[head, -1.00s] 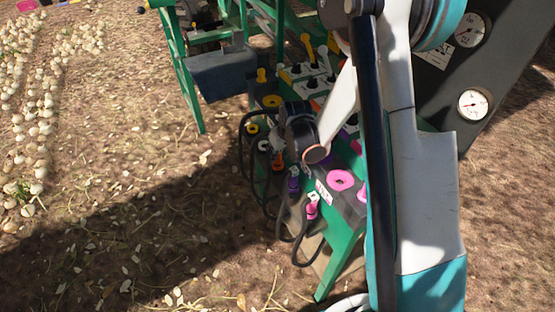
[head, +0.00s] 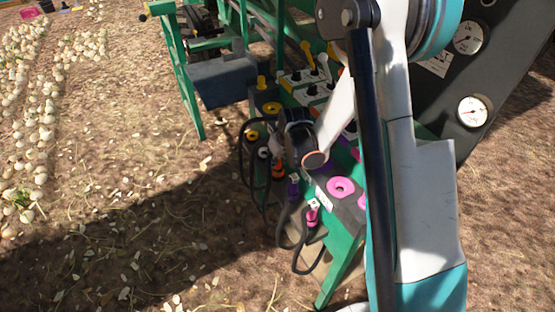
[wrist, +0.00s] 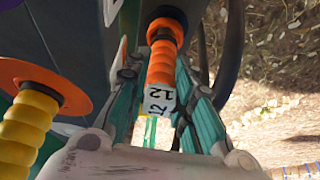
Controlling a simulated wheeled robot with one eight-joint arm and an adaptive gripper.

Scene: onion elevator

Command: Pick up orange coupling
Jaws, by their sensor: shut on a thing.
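The orange coupling (wrist: 161,68) is a ribbed orange plug with a white tag reading 12. In the wrist view it stands between the two teal fingers of my gripper (wrist: 158,80), which is shut on it. Its far end meets an orange ring on the dark panel; I cannot tell whether it is still seated there. In the head view the orange coupling (head: 278,172) shows small beside my wrist, and the fingers are mostly hidden by the arm.
A yellow coupling (wrist: 28,125) with an orange disc is close at the left of the wrist view. Purple (head: 293,187) and pink (head: 312,215) couplings with black hoses hang nearby. A grey box (head: 222,78) juts out at the back. Open ground lies left.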

